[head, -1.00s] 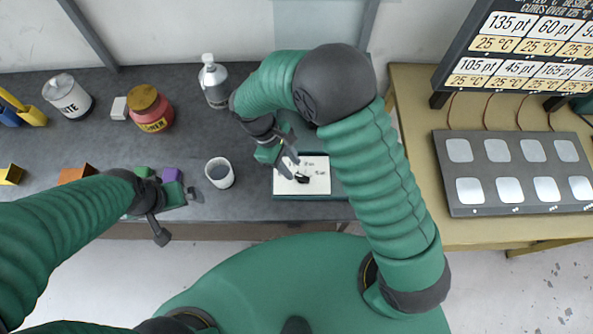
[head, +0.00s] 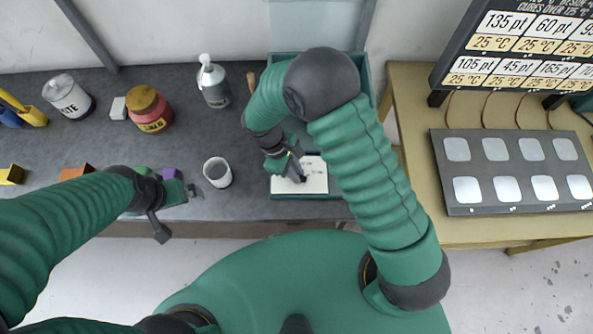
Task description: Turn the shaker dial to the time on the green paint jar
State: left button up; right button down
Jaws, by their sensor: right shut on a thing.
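The shaker is a teal box (head: 372,75) on the grey bench, largely hidden behind my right arm. Its white dial panel (head: 317,182) faces up at the front and bears small marks too small to read. My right gripper (head: 299,178) is over this panel, shut on the black dial, which is mostly hidden by the fingers. My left gripper (head: 174,208) is at the front edge of the bench, its fingers apart and empty. I cannot make out a green paint jar; the jar in plain sight is red and yellow (head: 149,108).
A bottle (head: 213,84), a white can (head: 68,97) and coloured blocks are on the bench.

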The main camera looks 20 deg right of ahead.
jog(key=shift+s+d, duration=0.1)
jog(key=shift+d, duration=0.1)
jog(key=shift+m, duration=0.3)
jog(key=m+g, duration=0.1)
jog(key=m, duration=0.2)
jog(key=shift+d+y, duration=0.1)
jog(key=shift+y, duration=0.3)
jog(key=m+y, duration=0.1)
jog(key=m, duration=0.2)
jog(key=m+y+p, duration=0.1)
jog(key=m, duration=0.1)
jog(key=shift+d+m+g, duration=0.2)
jog(key=shift+m+g, duration=0.2)
jog(key=m+y, duration=0.1)
jog(key=m, duration=0.3)
jog(key=shift+y, duration=0.4)
jog(key=shift+s+d+f+m+t+y+p, duration=0.1)
jog(key=shift+m+t+y+p, duration=0.25)
jog(key=shift+m, duration=0.8)
jog(key=shift+s+d+m+t+y+p, duration=0.15)
jog(key=shift+m+y, duration=0.3)
jog(key=shift+m, duration=0.7)
jog(key=shift+w+a, duration=0.1)
jog(key=shift+a, duration=0.05)
